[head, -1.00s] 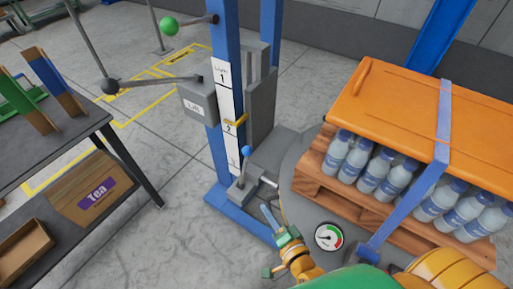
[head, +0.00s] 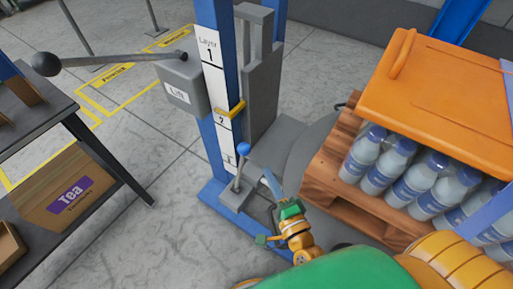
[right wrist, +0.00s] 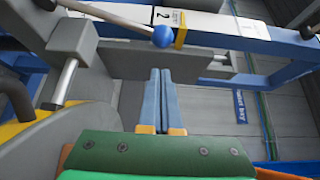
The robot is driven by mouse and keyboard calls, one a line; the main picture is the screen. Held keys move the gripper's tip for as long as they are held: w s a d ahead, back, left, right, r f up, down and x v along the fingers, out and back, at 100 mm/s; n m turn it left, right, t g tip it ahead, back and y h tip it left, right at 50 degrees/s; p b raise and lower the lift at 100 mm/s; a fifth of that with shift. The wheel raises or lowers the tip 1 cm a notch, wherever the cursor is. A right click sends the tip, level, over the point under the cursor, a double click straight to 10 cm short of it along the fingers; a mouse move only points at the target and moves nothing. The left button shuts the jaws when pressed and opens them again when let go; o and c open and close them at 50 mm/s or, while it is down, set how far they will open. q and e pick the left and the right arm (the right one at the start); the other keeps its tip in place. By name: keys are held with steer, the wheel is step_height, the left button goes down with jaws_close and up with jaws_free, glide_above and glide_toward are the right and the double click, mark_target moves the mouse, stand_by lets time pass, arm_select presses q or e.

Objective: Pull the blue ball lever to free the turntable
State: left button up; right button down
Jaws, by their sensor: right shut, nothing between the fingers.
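The blue ball (head: 243,149) tops a short metal lever at the foot of the blue post, below the layer scale. It also shows in the right wrist view (right wrist: 163,36), beyond my fingertips. My right gripper (head: 268,172) has its blue fingers together and empty, to the right of the lever and a little lower in the head view. The fingers (right wrist: 160,72) point toward the ball with a gap between. The grey turntable (head: 300,150) lies behind, partly hidden by the pallet. My left gripper is not in view.
A wooden pallet (head: 340,190) with bottles and an orange cover (head: 440,100) stands on the right. A grey lift box (head: 183,85) with a dark-knobbed lever (head: 46,64) juts left from the post. A table (head: 40,115) and tea box (head: 66,188) stand left.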

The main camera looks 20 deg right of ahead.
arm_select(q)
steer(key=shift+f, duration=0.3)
arm_select(e)
steer(key=w, duration=1)
steer(key=shift+a, duration=0.25)
arm_select(q)
steer(key=shift+b, duration=0.35)
arm_select(e)
steer(key=shift+s, duration=0.1)
